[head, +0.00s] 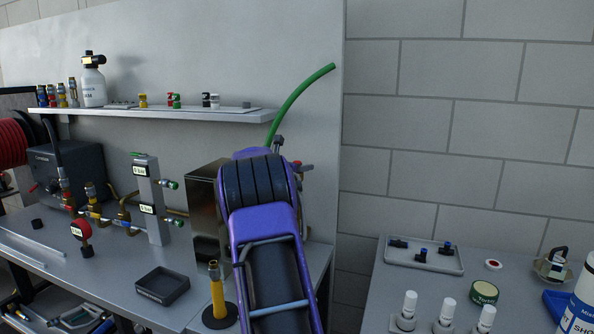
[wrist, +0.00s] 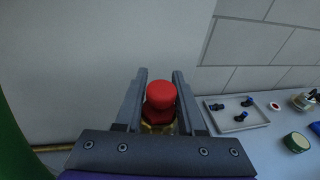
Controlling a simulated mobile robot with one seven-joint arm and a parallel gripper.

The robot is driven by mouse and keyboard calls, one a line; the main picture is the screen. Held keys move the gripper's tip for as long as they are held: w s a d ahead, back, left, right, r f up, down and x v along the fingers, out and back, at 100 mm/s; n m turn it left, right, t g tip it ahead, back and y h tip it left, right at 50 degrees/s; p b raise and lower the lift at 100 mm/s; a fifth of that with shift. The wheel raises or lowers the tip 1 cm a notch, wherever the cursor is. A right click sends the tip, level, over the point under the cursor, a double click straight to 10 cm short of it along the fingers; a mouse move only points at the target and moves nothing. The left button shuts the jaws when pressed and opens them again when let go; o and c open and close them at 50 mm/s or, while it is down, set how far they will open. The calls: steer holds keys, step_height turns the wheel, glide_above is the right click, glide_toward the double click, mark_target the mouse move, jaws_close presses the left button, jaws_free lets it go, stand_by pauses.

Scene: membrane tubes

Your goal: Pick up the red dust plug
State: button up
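A brass-coloured part (wrist: 158,128) shows just below the plug, partly hidden by the gripper body.
A shelf (head: 190,115) holds several small fittings and a white bottle (head: 92,84). A green hose (head: 300,95) rises behind my arm. A bench with pipes and a black tray (head: 162,300) is left. The right table carries a grey tray (head: 450,268) and white-capped bottles.

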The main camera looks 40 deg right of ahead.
jaws_close()
